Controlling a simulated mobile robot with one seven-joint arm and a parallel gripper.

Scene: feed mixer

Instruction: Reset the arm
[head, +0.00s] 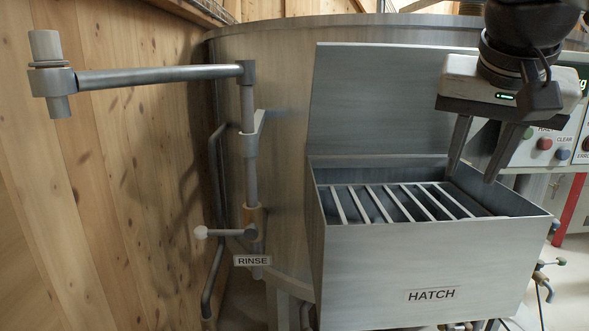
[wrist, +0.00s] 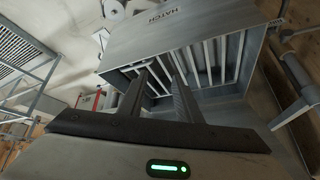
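My gripper (head: 471,178) hangs at the upper right in the head view, above the right part of the open hatch box (head: 425,270). Its two dark fingers point down and stand apart, with nothing between them. In the wrist view my gripper (wrist: 160,76) also shows spread fingers, in front of the hatch box (wrist: 200,25) and its bars. Whether the fingertips touch the box or only hang in front of it is hard to tell.
The hatch lid (head: 385,100) stands raised behind the barred grate (head: 400,203). At left are a swing pipe (head: 160,76) and a rinse lever (head: 225,233) by a wooden wall (head: 110,200). A button panel (head: 550,143) is behind my gripper at right.

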